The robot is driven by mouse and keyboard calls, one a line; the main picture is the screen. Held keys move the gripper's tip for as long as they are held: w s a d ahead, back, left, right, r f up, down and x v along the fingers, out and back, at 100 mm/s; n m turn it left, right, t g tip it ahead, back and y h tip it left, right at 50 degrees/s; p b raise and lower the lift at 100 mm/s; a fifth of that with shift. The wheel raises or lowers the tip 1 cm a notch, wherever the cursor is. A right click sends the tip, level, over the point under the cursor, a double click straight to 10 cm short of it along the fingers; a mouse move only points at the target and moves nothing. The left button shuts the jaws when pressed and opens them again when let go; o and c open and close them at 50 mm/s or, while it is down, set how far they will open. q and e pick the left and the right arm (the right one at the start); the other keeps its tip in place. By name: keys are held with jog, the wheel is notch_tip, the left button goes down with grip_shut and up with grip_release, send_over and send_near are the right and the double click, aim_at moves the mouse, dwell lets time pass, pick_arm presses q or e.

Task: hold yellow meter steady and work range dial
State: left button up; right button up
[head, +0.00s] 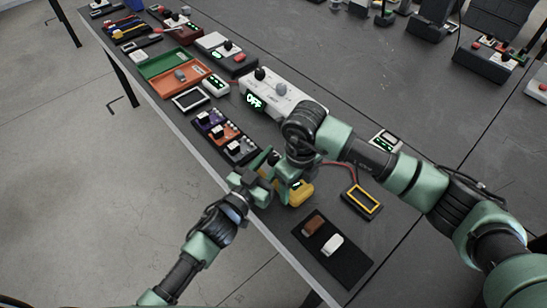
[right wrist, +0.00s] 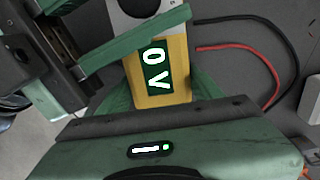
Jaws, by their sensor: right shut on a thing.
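The yellow meter (head: 300,193) is near the front edge of the table in the head view, partly hidden by my arms. In the right wrist view the meter (right wrist: 178,72) shows "0 V" on its dark display, above it a grey face with part of a dark round dial (right wrist: 140,6). My right gripper (head: 287,187) is shut on the meter, with green fingers on both its sides. My left gripper (head: 267,171) comes in from the left, its fingers apart. One green finger crosses the meter's face between display and dial; whether it touches is unclear.
Red and black leads (right wrist: 235,58) run from the meter. A black tray (head: 343,270) with a brown and a white block lies at the front. A yellow-framed item (head: 361,201) lies to the right. A white box reading "OFF" (head: 280,92) and several small modules (head: 225,135) stand behind.

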pick_arm(q)
jog(key=shift+o, duration=0.9)
jog(key=shift+s, duration=0.15)
jog(key=v, duration=1.1)
jog(key=shift+s+a, duration=0.2)
jog(key=shift+s, duration=0.15)
jog(key=x, duration=1)
jog(key=shift+w+d, duration=0.1)
jog(key=shift+w, duration=0.15)
